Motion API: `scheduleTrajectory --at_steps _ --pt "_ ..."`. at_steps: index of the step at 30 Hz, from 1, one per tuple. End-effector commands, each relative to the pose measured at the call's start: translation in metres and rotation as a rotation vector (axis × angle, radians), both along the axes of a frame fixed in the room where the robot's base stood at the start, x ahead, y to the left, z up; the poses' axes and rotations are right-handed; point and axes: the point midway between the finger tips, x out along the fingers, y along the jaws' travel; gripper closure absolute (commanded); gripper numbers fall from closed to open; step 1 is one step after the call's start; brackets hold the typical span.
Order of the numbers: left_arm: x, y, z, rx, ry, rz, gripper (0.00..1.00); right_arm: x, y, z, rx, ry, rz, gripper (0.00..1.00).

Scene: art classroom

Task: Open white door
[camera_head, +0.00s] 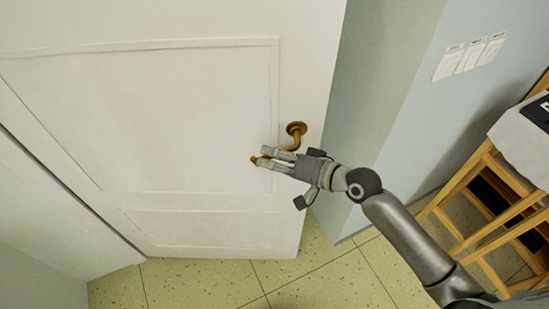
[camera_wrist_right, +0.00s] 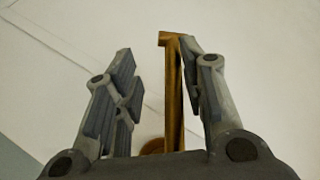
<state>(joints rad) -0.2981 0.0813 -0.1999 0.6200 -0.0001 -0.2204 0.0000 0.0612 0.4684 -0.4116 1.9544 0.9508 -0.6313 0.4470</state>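The white door (camera_head: 180,110) fills the left and middle of the head view. Its brass lever handle (camera_head: 297,129) is near its right edge, and the lever also shows in the right wrist view (camera_wrist_right: 174,95). My right gripper (camera_head: 272,158) is at the handle, its fingers on either side of the lever. In the wrist view (camera_wrist_right: 157,75) the fingers stand apart. The lever is close to or touching the right finger, with a clear gap to the left finger. My left gripper is not in view.
A pale wall (camera_head: 430,110) with small white panels (camera_head: 470,58) is right of the door. A wooden stool or easel (camera_head: 490,205) stands at the right, beside my right arm. Speckled tiled floor (camera_head: 330,285) is bare in front of the door.

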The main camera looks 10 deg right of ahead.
Motion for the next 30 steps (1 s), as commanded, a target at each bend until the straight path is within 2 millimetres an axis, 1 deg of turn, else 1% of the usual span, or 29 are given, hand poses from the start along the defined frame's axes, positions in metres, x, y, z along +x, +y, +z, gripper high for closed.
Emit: scheduleTrajectory --at_steps 5,8,11,21,25,30 --pt "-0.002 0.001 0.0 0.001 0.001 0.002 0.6 -0.001 -0.001 -0.001 -0.003 0.002 0.0 0.65" --pt "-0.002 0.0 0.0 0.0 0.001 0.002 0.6 -0.005 -0.006 0.0 -0.003 0.002 0.0 0.65" --pt "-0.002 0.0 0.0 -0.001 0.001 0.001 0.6 -0.014 -0.016 0.005 -0.006 0.001 0.0 0.65" --pt "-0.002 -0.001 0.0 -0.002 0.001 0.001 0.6 -0.057 -0.063 0.027 -0.006 0.003 0.0 0.65" --pt "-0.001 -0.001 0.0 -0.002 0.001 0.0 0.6 -0.068 -0.074 0.033 -0.005 0.002 -0.001 0.65" --pt "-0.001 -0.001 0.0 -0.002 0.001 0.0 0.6 -0.076 -0.082 0.038 -0.002 0.001 0.0 0.65"
